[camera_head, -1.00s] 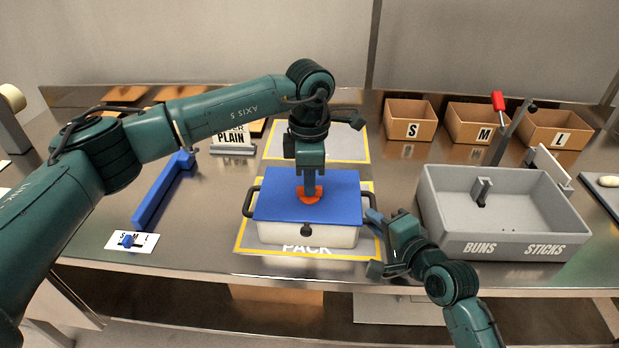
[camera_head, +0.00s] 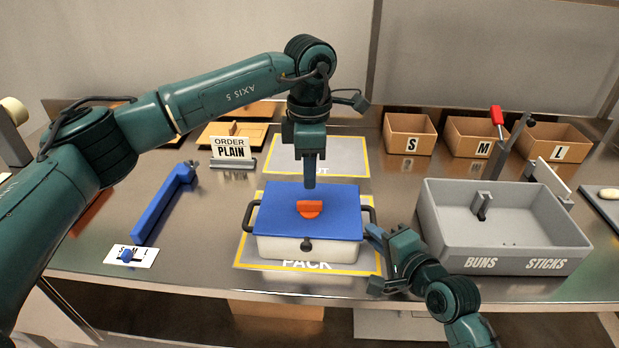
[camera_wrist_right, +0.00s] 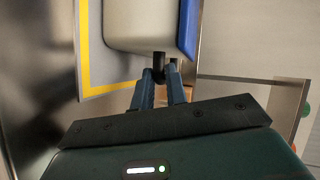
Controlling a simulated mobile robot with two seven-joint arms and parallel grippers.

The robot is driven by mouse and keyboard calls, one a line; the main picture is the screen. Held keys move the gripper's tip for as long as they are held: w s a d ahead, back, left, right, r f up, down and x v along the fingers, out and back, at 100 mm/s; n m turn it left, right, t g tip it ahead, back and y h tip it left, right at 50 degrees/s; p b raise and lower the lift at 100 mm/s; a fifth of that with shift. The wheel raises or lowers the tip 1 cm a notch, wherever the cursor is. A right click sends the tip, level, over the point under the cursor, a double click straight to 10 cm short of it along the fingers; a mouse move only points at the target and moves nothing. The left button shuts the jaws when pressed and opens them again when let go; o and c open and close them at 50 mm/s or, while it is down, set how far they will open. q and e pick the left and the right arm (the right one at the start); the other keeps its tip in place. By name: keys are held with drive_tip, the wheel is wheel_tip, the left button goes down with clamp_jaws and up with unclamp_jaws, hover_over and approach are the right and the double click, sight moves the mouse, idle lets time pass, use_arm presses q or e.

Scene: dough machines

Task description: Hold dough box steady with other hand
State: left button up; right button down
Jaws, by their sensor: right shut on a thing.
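The dough box (camera_head: 290,248) is white with a blue lid (camera_head: 275,205) on it, and it stands on the yellow-edged PACK mat (camera_head: 243,262). An orange knob (camera_head: 310,209) is on top of the lid. Black handles stick out at both sides. My left gripper (camera_head: 309,184) is above the lid, pointing down and clear of the knob; its fingers are seen edge-on, so their gap is hidden. My right gripper (camera_head: 372,235) is at the box's right side, shut on the black right handle (camera_wrist_right: 158,66), which shows between its fingers in the right wrist view.
A grey bin (camera_head: 500,258) marked BUNS and STICKS stands to the right. Cardboard boxes S, M and L (camera_head: 410,138) stand behind it. A blue bar (camera_head: 160,207) and an ORDER PLAIN sign (camera_head: 231,148) are to the left. The table's front edge is close to the box.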

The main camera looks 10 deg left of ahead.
use_arm(q)
drive_tip(key=shift+r, duration=0.1)
wheel_tip(320, 180, up, 12)
idle(0.5)
use_arm(e)
drive_tip(key=c, duration=1.3)
unclamp_jaws()
